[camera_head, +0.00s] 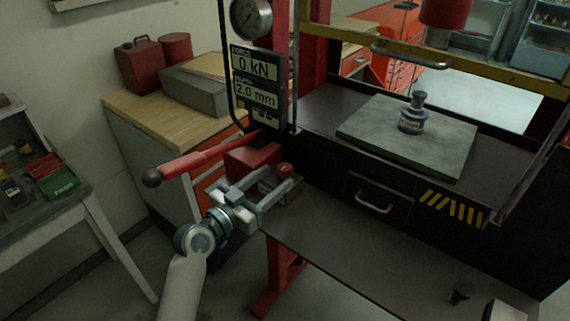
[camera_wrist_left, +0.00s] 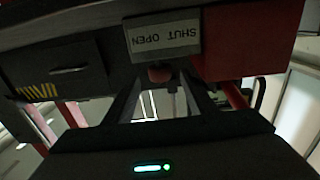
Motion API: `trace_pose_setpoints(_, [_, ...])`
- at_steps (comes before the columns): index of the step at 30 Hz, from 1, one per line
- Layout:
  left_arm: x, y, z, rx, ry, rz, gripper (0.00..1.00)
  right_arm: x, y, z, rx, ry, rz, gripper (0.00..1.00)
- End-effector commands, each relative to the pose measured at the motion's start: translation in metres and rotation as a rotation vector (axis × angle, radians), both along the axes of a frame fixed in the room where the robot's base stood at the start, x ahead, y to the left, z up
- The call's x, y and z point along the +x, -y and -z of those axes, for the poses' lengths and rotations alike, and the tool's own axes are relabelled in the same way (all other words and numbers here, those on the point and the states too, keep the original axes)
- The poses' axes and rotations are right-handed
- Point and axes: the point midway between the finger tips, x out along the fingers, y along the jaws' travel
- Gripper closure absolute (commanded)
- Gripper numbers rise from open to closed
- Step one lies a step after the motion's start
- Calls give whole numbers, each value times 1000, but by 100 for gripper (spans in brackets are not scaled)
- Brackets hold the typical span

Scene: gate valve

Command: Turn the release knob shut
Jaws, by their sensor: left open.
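The release knob (camera_head: 284,169) is a small red knob on the grey pump block beside the red pump housing at the press's left side. In the left wrist view the dark red knob (camera_wrist_left: 159,75) shows just below an upside-down "SHUT OPEN" label (camera_wrist_left: 163,38). My left gripper (camera_head: 272,177) is open at the knob, its fingers pointing toward it. In the wrist view the fingers (camera_wrist_left: 160,85) stand on either side of the knob, with gaps visible. I cannot tell exactly how deep the knob sits between them. My right gripper is not in view.
A red pump lever (camera_head: 200,160) with a black ball end reaches left above my gripper. The gauge (camera_head: 250,17) and the display (camera_head: 255,75), reading 0 kN and 2.0 mm, stand behind. A blue-collared part (camera_head: 412,122) sits on the grey press plate (camera_head: 370,135). A drawer handle (camera_head: 374,205) sticks out on the right.

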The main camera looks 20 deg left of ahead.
Motion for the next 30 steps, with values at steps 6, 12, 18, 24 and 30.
trace_pose_setpoints(6, [32,13,-2,-3,0,-1,49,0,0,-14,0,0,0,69])
trace_pose_setpoints(12, [47,18,-1,0,0,-2,49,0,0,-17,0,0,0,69])
trace_pose_setpoints(18, [50,20,0,0,0,-1,49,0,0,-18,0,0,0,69])
trace_pose_setpoints(24, [50,20,0,0,0,-1,54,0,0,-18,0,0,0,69])
trace_pose_setpoints(30, [50,20,0,0,0,-1,90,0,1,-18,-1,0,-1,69])
